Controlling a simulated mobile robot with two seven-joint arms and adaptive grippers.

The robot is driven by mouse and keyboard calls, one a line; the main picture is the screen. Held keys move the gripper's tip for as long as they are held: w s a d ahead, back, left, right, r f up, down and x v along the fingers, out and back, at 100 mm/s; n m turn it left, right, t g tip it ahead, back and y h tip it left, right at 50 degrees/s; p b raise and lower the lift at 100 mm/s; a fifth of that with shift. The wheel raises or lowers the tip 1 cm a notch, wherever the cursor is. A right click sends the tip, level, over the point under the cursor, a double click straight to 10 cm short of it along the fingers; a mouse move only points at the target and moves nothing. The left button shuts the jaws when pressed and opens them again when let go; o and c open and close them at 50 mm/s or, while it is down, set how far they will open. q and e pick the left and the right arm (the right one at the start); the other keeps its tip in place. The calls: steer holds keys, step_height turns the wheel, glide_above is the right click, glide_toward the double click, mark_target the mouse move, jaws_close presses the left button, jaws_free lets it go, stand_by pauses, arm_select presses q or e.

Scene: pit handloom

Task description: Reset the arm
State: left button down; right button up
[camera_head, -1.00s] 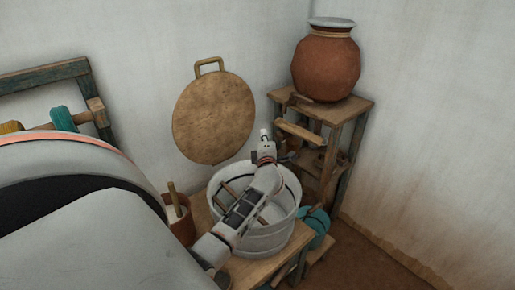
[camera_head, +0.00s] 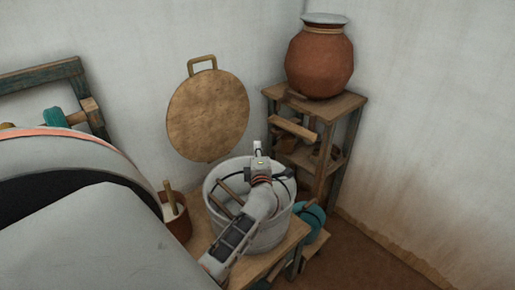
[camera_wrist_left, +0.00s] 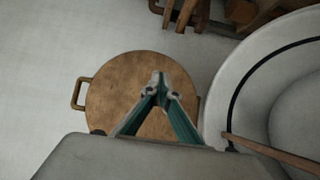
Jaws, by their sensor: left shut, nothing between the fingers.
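My left arm comes up from the bottom of the head view and passes in front of a pale round tub (camera_head: 270,235). Its wrist is over the tub's far rim, and the fingers are hard to make out there. In the left wrist view my left gripper (camera_wrist_left: 160,80) is shut and empty, its teal fingers meeting at the tips. Behind the tips lies the round wooden board with a handle (camera_wrist_left: 112,92), which leans on the wall in the head view (camera_head: 208,118). The tub (camera_wrist_left: 222,100) is at the right of the wrist view, beside the fingers. My right gripper is out of view.
The tub holds wooden sticks and stands on a low wooden table (camera_head: 245,270). A brown pot (camera_head: 180,228) with a stick stands left of it. A wooden shelf (camera_head: 347,105) with a clay jar (camera_head: 320,65) stands behind. A teal item (camera_head: 312,222) is right of the tub.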

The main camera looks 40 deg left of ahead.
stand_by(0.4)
